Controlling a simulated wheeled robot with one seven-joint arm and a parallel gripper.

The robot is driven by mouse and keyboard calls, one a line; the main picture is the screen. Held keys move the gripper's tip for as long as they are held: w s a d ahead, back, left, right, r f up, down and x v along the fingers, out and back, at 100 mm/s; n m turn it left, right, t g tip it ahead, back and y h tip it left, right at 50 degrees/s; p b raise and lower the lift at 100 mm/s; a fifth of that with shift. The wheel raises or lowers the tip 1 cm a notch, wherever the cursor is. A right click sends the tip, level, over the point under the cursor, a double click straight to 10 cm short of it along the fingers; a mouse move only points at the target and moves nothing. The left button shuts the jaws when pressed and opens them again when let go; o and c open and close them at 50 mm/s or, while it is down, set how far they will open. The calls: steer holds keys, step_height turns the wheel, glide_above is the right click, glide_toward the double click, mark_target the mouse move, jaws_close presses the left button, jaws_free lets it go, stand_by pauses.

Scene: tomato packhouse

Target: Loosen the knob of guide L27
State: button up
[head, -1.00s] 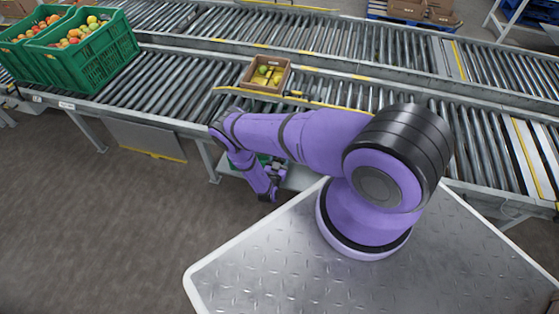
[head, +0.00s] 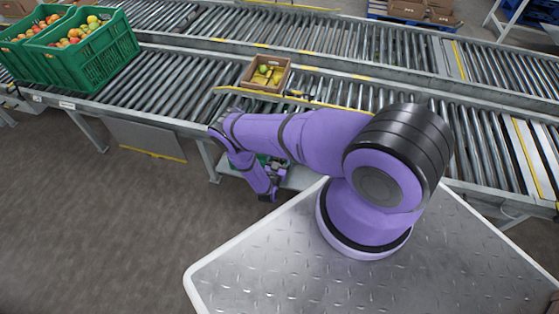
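A yellow guide rail (head: 330,104) runs along the near conveyor, just in front of a cardboard box. A small dark fitting (head: 297,94) sits on it; I cannot tell whether this is the knob of guide L27, and no label is readable. My arm reaches left from its base and bends down at the conveyor's near edge.
The open cardboard box (head: 250,80) holds green and yellow fruit on the rollers. Green crates (head: 105,62) of tomatoes stand at the left on the near conveyor (head: 170,85). A second conveyor (head: 330,42) runs behind. The floor (head: 90,220) at left is clear.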

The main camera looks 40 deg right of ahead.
steer(key=v, duration=1)
steer(key=shift+s+a, duration=0.25)
steer(key=shift+a, duration=0.1)
